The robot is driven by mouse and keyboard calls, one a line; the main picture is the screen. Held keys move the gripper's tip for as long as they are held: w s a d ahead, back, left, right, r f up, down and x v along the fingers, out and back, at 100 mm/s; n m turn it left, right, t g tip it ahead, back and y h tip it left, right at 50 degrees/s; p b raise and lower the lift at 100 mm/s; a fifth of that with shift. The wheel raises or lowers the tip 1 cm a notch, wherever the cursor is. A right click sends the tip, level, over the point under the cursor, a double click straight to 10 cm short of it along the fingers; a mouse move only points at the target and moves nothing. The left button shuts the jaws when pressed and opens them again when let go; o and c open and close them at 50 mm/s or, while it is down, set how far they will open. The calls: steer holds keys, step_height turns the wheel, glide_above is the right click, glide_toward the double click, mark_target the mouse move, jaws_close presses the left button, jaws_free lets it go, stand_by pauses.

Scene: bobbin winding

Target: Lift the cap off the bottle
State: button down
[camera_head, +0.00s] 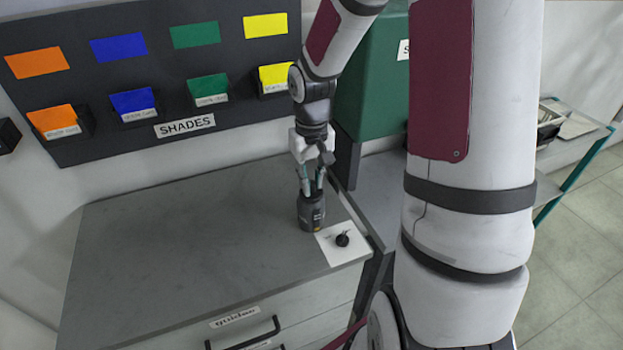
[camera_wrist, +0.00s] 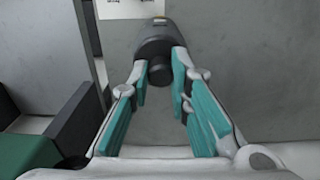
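The dark bottle (camera_head: 311,211) stands upright near the front right of the grey cabinet top. In the wrist view its dark body (camera_wrist: 157,43) is at the top centre, with a narrower dark round top (camera_wrist: 160,73) that I cannot tell is cap or neck. My gripper (camera_head: 311,190) points down over the bottle. Its teal-padded fingers (camera_wrist: 160,80) are apart, one each side of the narrow top; whether they touch it is unclear. A small black knob-like piece (camera_head: 342,240) lies on a white sheet (camera_head: 351,252) right of the bottle.
The cabinet top (camera_head: 180,235) is clear to the left. A dark SHADES board (camera_head: 150,75) with coloured cards and holders is on the wall behind. A green case (camera_head: 372,90) stands behind right. A handled drawer (camera_head: 245,335) is below the front edge.

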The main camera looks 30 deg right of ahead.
steer(key=shift+r+p, duration=1.15)
steer(key=shift+r, duration=1.15)
